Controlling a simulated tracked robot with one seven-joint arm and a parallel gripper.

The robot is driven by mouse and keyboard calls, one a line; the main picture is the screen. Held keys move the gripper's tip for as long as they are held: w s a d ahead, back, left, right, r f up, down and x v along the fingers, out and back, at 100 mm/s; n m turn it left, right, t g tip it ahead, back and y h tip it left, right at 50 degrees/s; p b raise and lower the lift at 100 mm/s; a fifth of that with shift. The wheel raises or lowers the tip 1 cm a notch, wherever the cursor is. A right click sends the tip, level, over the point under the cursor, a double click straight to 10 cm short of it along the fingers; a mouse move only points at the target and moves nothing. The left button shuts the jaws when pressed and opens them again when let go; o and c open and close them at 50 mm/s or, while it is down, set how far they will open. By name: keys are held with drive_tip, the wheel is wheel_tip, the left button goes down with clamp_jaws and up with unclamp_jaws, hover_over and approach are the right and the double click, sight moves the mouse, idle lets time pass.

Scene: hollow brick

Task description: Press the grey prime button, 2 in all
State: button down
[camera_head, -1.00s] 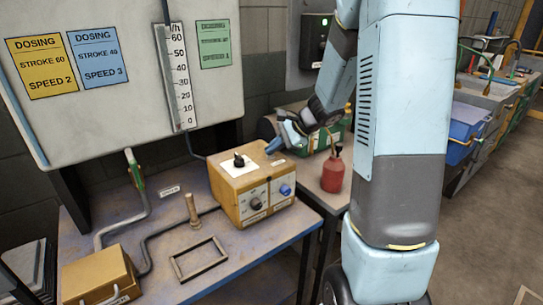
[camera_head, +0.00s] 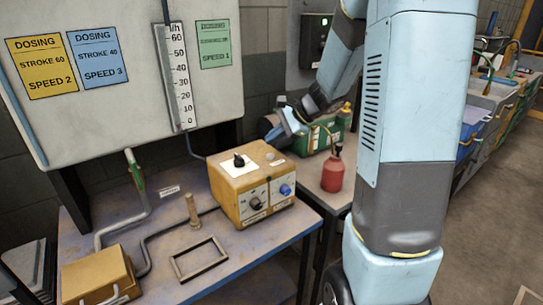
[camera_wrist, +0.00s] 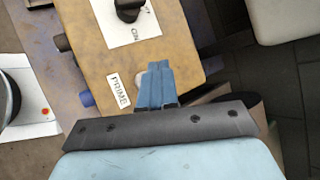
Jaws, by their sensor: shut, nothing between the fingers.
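The dosing pump is a yellow-tan box (camera_head: 235,192) on the bench, with a black knob on a white plate on its top. The small grey prime button (camera_head: 270,157) shows on the top near the back right corner. In the wrist view a PRIME label (camera_wrist: 118,90) lies left of my fingers, and a pale rounded edge, likely the button (camera_wrist: 140,78), peeks out beside them. My gripper (camera_head: 275,134) is shut and empty, above and behind the button, apart from it in the head view. In the wrist view the blue fingers (camera_wrist: 158,68) cover part of the box top.
A red bottle (camera_head: 333,172) stands right of the pump, with a green case (camera_head: 318,137) behind it. A wooden peg (camera_head: 192,210), an empty frame (camera_head: 199,259) and a tan box (camera_head: 98,276) are on the bench. A gauge panel (camera_head: 120,105) rises behind.

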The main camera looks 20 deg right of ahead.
drive_tip(key=shift+r, duration=1.4)
idle(1.5)
